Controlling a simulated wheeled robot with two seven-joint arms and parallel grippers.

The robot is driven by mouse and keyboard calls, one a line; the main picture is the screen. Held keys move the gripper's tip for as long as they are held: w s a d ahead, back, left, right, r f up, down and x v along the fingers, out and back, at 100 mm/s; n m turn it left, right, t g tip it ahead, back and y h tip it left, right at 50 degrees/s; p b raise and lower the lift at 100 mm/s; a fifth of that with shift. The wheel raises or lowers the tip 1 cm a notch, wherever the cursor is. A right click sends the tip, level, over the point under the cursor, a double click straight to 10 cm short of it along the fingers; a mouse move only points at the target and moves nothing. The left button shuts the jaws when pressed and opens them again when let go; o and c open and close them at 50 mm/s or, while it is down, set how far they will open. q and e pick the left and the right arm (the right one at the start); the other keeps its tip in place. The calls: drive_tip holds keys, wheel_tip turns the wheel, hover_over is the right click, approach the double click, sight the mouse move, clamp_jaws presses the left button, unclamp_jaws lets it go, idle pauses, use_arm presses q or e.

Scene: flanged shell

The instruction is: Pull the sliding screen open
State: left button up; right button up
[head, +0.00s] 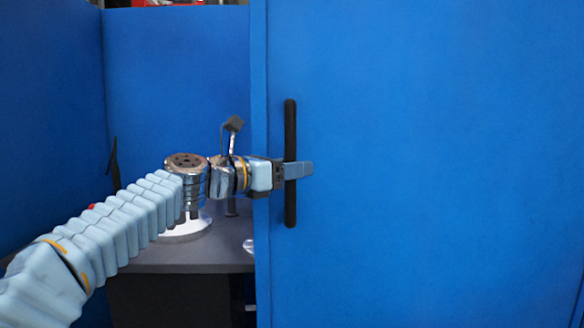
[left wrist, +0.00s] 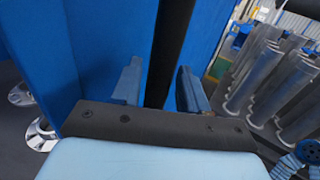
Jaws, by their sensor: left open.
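The sliding screen (head: 420,120) is a large blue panel filling the right half of the head view. A black vertical bar handle (head: 290,125) is fixed near its left edge. My left gripper (head: 305,169) is at the middle of the handle, its fingers reaching past it in the head view. In the left wrist view the handle (left wrist: 170,45) runs between the two open blue-grey fingers (left wrist: 160,90), with gaps beside it. The fingers are not closed on it. My right gripper is not in view.
Left of the screen is an opening with a dark table (head: 190,260) and a metallic cylindrical part with a flanged base (head: 187,228). Blue walls (head: 175,80) stand behind and at left. The left wrist view shows several grey cylinders (left wrist: 255,80) at right.

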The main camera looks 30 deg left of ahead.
use_arm(q)
drive_tip(key=shift+s+a, duration=0.1)
drive_tip(key=shift+s, duration=0.05)
drive_tip(key=b+v, duration=0.1)
drive_tip(key=v, duration=1.2)
drive_tip(key=shift+s, duration=0.3)
